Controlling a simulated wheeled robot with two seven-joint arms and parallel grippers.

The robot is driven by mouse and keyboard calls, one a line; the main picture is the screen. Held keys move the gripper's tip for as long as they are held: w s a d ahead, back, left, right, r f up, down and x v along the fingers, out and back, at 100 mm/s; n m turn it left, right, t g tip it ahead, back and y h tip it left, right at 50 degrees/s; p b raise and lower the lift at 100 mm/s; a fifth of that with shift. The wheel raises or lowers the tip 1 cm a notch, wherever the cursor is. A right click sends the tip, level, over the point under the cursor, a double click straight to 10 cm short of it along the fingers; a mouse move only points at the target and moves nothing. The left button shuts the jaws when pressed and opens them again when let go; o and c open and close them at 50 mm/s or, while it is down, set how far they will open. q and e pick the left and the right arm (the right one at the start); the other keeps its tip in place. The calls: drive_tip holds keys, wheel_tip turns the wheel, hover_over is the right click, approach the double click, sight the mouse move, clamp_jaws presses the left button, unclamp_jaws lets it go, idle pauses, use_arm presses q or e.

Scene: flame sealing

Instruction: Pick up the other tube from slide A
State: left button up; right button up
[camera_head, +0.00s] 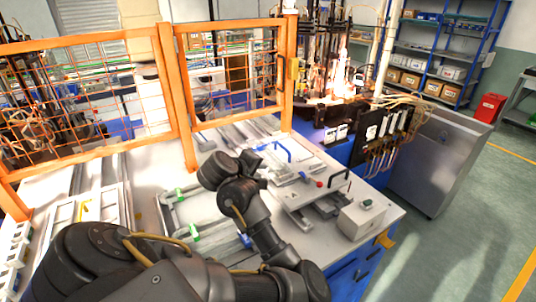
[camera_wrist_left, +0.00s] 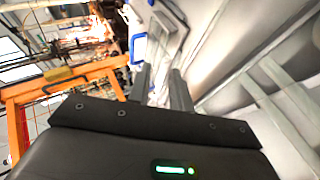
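My left gripper (camera_head: 258,162) is over the middle of the white worktable, close to metal rails and a blue handle (camera_head: 277,147). In the left wrist view, its two dark fingers (camera_wrist_left: 160,88) stand apart with a pale gap between them, and I see nothing held. A blue handle (camera_wrist_left: 139,47) shows just beyond the fingertips. I cannot make out a tube in either view. Several metal slide rails lie on the table, but I cannot tell which is slide A. My right gripper is not in view.
An orange mesh fence (camera_head: 181,92) runs along the table's far side. A frame with green clips (camera_head: 193,236) lies left of my arm. A white plate (camera_head: 303,194) and a small control box (camera_head: 361,219) are at the right. A burner machine (camera_head: 328,85) glows behind.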

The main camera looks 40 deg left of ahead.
sight(274, 170)
use_arm(q)
drive_tip(key=b+x, duration=0.1)
drive_tip(key=x, duration=0.2)
drive_tip(key=b+x, duration=0.1)
drive_tip(key=x, duration=0.6)
drive_tip(key=shift+s+a+f+b, duration=0.2)
drive_tip(key=shift+a+b, duration=0.1)
drive_tip(key=shift+b, duration=0.1)
clamp_jaws()
